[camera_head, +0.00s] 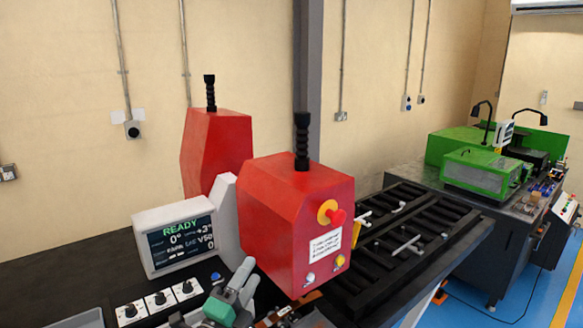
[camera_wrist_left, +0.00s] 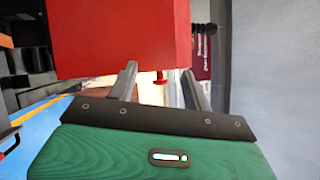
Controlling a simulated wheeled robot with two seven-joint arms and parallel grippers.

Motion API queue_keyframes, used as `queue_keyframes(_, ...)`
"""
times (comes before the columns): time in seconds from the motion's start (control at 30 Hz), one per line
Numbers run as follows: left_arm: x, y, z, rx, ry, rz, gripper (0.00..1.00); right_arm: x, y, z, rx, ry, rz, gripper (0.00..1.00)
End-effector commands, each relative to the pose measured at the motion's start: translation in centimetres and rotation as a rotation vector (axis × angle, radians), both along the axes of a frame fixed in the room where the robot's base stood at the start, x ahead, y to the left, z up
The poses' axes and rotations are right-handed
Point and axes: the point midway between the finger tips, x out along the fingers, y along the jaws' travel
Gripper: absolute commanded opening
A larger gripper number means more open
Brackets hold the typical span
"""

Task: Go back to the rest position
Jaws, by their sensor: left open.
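My left gripper (camera_head: 245,279) is at the bottom centre of the head view, beside the lower left of the front red bender housing (camera_head: 292,212). Its two grey fingers are apart with nothing between them. In the left wrist view the open fingers (camera_wrist_left: 161,85) point toward the red housing (camera_wrist_left: 120,38), which fills the top; I cannot tell whether they touch it. The front housing carries a red and yellow stop button (camera_head: 331,212), a white label and small buttons. A display (camera_head: 178,238) left of it reads READY. My right gripper is not clearly seen.
A second red housing (camera_head: 217,150) stands behind. Black knobs on white plates (camera_head: 158,300) lie at lower left. A black slotted table (camera_head: 410,240) holding light metal pieces extends right.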

Motion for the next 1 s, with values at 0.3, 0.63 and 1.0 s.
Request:
queue_keyframes(0.3,-6.0,8.0,-14.4,-0.542,0.72,0.277,0.5,0.0,0.0,0.0,0.0,0.0,0.0,0.36)
queue_keyframes(0.63,-19.6,12.8,-25.9,-0.976,1.304,0.667,0.5,0.0,0.0,0.0,0.0,0.0,0.0,0.36)
queue_keyframes(1.0,-31.6,14.4,-29.6,-1.198,1.628,1.016,0.5,0.0,0.0,0.0,0.0,0.0,0.0,0.36)
